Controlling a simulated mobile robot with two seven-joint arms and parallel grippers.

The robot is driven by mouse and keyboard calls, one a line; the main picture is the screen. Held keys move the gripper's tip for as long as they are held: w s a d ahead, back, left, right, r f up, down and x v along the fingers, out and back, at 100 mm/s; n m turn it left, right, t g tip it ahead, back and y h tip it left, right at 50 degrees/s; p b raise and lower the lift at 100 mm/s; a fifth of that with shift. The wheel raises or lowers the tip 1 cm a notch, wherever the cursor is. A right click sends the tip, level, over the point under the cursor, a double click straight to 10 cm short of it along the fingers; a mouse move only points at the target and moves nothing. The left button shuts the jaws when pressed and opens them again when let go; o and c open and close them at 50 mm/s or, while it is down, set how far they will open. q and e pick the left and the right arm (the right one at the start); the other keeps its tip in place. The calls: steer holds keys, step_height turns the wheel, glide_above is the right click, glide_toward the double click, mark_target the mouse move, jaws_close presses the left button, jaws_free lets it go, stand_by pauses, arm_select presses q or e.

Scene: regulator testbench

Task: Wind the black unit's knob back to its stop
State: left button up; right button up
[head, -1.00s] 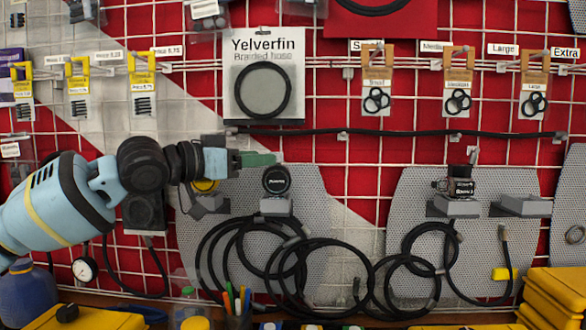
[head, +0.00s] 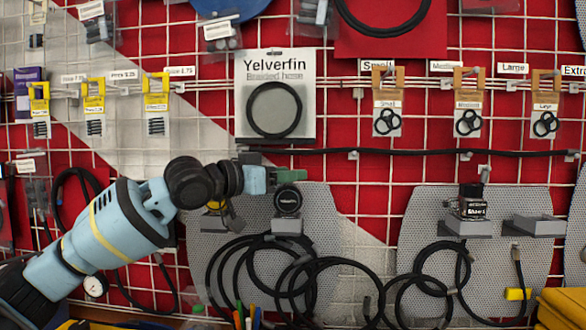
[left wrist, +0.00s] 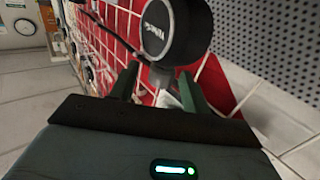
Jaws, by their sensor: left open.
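A round black knob with white lettering (head: 288,200) faces me on the black unit, above a small grey bracket (head: 286,226) on a perforated grey panel. My left gripper (head: 286,176) comes in from the left with its green fingers just above the knob. In the left wrist view the knob (left wrist: 172,32) shows large beyond the fingertips. The fingers of my left gripper (left wrist: 157,85) are spread apart with nothing held between them. I cannot tell whether a finger touches the knob. My right gripper is not in view.
Another black unit (head: 472,208) sits on a bracket to the right. A yellow-faced unit (head: 216,205) is partly hidden behind my left gripper. Black hose coils (head: 345,285) hang below. A packaged braided hose (head: 275,100) hangs above on the red wall grid.

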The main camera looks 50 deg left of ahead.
arm_select(q)
steer(key=shift+w+d, duration=0.2)
steer(key=shift+w, duration=1)
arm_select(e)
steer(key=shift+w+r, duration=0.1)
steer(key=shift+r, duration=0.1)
arm_select(q)
steer(key=c, duration=1)
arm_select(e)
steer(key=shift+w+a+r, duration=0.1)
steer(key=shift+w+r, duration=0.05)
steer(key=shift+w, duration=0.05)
